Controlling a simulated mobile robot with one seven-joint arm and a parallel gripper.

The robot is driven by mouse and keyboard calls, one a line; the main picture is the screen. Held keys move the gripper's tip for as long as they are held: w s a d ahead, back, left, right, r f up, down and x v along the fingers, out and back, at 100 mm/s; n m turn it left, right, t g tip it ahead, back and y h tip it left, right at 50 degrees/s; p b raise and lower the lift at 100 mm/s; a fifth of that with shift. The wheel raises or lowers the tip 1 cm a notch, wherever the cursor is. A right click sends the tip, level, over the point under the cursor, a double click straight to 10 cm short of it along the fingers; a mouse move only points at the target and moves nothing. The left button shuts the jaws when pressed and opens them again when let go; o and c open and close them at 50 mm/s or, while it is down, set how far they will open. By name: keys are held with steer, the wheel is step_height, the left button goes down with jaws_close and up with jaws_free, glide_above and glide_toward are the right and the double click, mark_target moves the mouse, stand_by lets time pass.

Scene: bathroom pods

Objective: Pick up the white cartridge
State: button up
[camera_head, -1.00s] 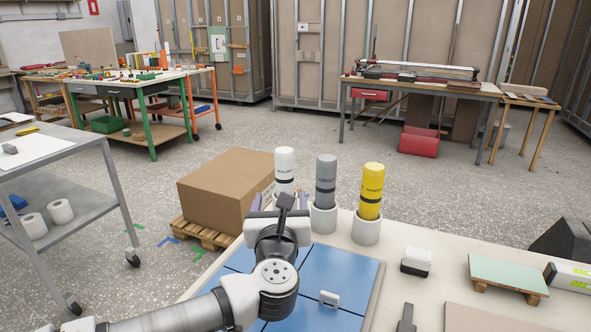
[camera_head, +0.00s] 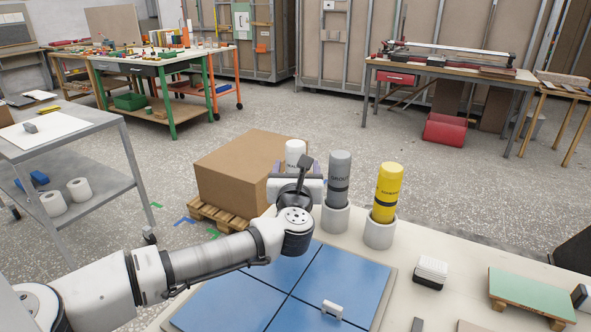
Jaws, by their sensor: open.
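The white cartridge (camera_head: 295,152) stands upright at the back left of the worktable, left of the grey cartridge (camera_head: 339,172) and the yellow cartridge (camera_head: 387,188). Only its top shows clearly; my gripper hides its lower part and its holder. My gripper (camera_head: 297,170) is open at the white cartridge, with a purple-grey finger showing on either side of it. I cannot tell whether the fingers touch it.
The grey and yellow cartridges stand in white holders close on the right. Blue tiles (camera_head: 345,277) cover the table front, with a small white piece (camera_head: 331,309) on them. A white-topped block (camera_head: 431,271) and green board (camera_head: 532,295) lie right. A cardboard box (camera_head: 237,170) stands behind.

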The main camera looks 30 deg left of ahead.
steer(key=p+x, duration=0.1)
steer(key=x, duration=0.4)
steer(key=shift+a+f, duration=0.1)
steer(key=shift+a, duration=0.15)
steer(key=shift+c, duration=0.2)
steer(key=c, duration=1.2)
steer(key=shift+c, duration=0.4)
steer(key=shift+p, duration=0.3)
